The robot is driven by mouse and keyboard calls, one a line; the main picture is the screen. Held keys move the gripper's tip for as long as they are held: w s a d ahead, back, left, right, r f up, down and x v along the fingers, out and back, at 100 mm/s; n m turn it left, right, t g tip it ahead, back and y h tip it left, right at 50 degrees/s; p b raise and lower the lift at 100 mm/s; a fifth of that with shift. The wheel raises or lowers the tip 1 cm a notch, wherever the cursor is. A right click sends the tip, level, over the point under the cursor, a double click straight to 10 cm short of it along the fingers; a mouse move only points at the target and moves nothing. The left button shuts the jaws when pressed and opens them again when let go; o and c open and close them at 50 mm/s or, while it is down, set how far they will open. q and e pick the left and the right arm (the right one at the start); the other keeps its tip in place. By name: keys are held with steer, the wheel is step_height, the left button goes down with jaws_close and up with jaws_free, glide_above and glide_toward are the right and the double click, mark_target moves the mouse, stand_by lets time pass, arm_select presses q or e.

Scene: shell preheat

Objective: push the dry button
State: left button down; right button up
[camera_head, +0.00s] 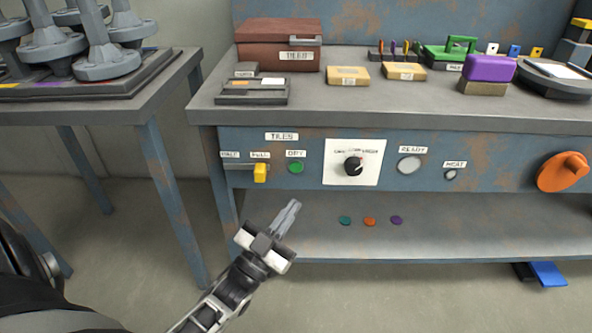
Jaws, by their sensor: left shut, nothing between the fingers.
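The dry button is a small round green button (296,168) on the blue front panel of the bench, under a "DRY" label (296,153). My left gripper (292,208) is shut and empty. In the picture it shows below the green button, pointing up toward the panel, with its tips apart from the button. My right gripper is not in view.
Left of the button is a yellow switch (260,172). Right of it are a black dial (353,166), a ready lamp (409,165) and an orange knob (564,172). A lower shelf (450,230) holds small coloured discs. A side table (150,85) stands left.

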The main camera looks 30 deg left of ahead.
arm_select(q)
steer(key=b, duration=0.4)
glide_toward(296, 167)
steer(key=w+d+r, duration=0.3)
steer(key=shift+w+a+r, duration=0.1)
steer(key=shift+w+a, duration=0.05)
steer(key=shift+w, duration=0.3)
steer(key=shift+w+a+r, duration=0.1)
steer(key=shift+w+a, duration=0.1)
steer(key=shift+w, duration=0.25)
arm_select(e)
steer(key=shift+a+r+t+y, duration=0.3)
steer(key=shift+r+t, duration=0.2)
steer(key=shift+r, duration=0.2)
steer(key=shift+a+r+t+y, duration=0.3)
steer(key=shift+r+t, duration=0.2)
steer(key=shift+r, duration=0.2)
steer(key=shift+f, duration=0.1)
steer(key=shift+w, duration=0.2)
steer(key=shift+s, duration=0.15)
